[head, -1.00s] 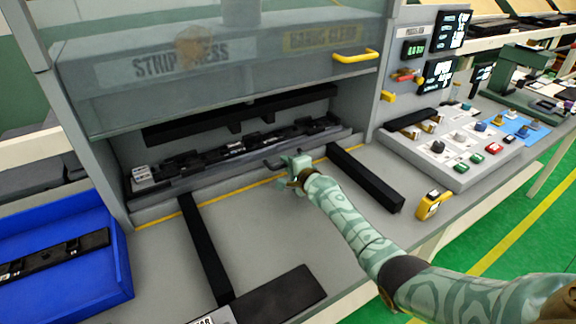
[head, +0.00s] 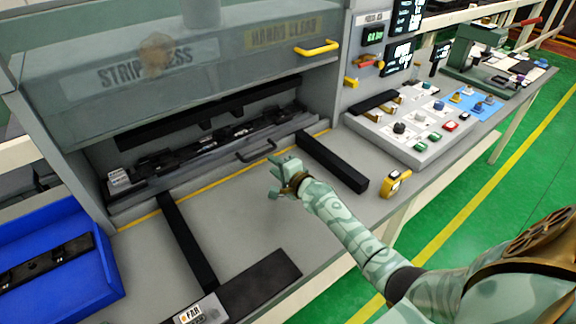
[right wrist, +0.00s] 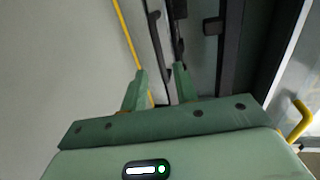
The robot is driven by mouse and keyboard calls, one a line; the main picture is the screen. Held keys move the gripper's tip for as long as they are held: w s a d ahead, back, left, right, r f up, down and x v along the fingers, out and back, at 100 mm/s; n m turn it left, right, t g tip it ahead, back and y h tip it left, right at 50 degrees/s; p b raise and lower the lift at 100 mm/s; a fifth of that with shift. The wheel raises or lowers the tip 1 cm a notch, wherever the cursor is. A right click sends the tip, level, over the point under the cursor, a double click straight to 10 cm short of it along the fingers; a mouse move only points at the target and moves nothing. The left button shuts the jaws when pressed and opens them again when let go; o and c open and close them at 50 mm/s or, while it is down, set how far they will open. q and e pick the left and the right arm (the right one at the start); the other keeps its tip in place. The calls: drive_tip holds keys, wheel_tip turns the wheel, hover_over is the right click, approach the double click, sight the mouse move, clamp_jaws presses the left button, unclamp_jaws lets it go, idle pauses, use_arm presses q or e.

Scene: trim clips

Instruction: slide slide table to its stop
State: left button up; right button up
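The slide table (head: 212,168) is a long grey carriage inside the press opening, behind the yellow floor line. A black trim strip (head: 236,132) with clips lies along it. A dark bar handle (head: 257,151) stands out from its front. My right gripper (head: 272,176) is in front of the handle, a little toward the near edge, with a small gap between them. In the right wrist view its two fingers (right wrist: 161,84) are apart with nothing held between them. The yellow line and the carriage front lie beyond the fingertips there. My left gripper is out of view.
Two black rails (head: 188,240) (head: 332,162) flank the clear grey bench. A raised clear guard with a yellow handle (head: 318,47) hangs above. A blue bin (head: 65,262) stands left, a button panel (head: 425,125) and a yellow device (head: 397,183) right.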

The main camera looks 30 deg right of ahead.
drive_tip(key=p+v, duration=0.1)
drive_tip(key=v, duration=0.5)
idle(0.3)
